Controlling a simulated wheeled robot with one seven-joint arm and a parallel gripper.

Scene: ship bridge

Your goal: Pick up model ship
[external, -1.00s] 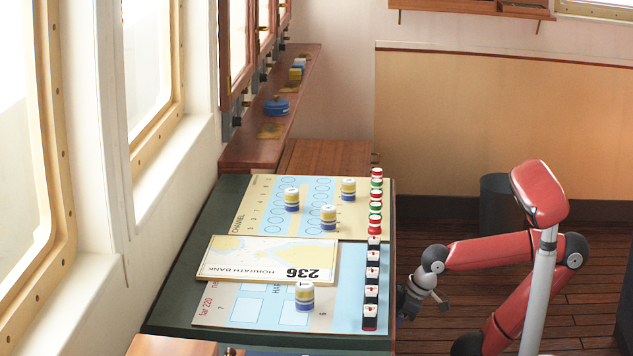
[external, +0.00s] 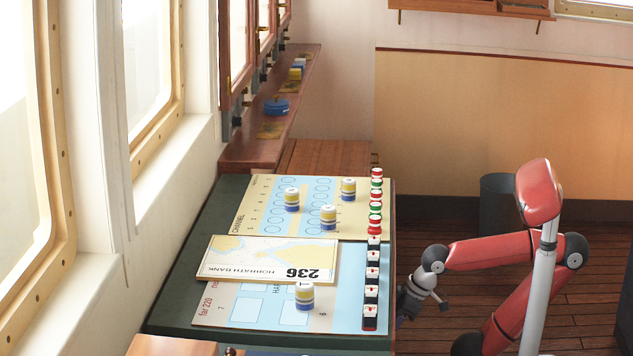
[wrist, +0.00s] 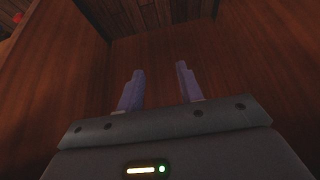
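I cannot make out a clear ship shape in either view. Several small striped pieces in white, yellow and blue stand on the charts, one of them near the front (external: 305,298). A row of red, white, green and black pieces (external: 372,273) lines the chart table's right edge. My gripper (external: 402,306) is low beside that edge, partly hidden by the table. In the wrist view my gripper (wrist: 158,68) has its two fingers apart with nothing between them, facing dark wooden surfaces.
The green chart table (external: 185,285) carries flat charts and a board marked 236 (external: 270,258). A dark bin (external: 495,203) stands behind my arm.

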